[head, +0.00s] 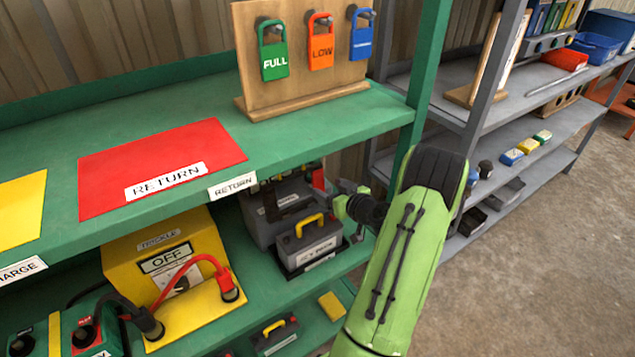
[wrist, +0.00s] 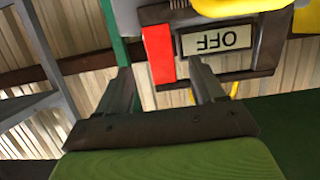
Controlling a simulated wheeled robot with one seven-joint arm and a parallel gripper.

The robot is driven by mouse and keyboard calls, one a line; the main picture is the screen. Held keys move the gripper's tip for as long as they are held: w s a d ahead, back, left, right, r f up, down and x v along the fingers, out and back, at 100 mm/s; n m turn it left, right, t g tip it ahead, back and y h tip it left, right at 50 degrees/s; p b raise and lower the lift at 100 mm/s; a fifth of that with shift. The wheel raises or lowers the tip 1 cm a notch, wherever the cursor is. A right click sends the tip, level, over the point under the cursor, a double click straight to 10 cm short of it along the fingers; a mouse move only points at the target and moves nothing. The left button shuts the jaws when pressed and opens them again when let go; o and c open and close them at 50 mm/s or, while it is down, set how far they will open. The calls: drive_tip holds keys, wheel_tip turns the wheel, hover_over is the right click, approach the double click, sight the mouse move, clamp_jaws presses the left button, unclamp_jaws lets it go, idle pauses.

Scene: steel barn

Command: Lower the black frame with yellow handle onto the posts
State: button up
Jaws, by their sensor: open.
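In the wrist view, a dark frame (wrist: 264,62) surrounds a pale panel with OFF upside down. A yellow handle (wrist: 238,8) curves across the top of that view, and a red block (wrist: 159,54) stands beside the panel. I cannot tell for sure whether these form one piece, and posts are not clear. In the head view, a grey battery (head: 312,250) with a yellow handle sits in a black tray, with a darker grey box behind it. My gripper (wrist: 163,78) is open and empty, its fingertips near the red block; in the head view it is beside the battery, partly hidden by my arm.
The green upper shelf (head: 330,125) lies above the battery and carries a red RETURN mat (head: 150,160) and a padlock board (head: 330,72). A yellow OFF charger (head: 130,250) with red and black cables stands left. A grey rack (head: 500,140) is at right, beside open floor.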

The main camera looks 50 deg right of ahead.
sight(319, 183)
drive_tip(key=x, duration=0.8)
drive_tip(key=shift+w, duration=0.25)
drive_tip(key=shift+c, duration=0.5)
drive_tip(key=c, duration=0.9)
drive_tip(key=o, duration=0.4)
drive_tip(key=shift+s, duration=0.1)
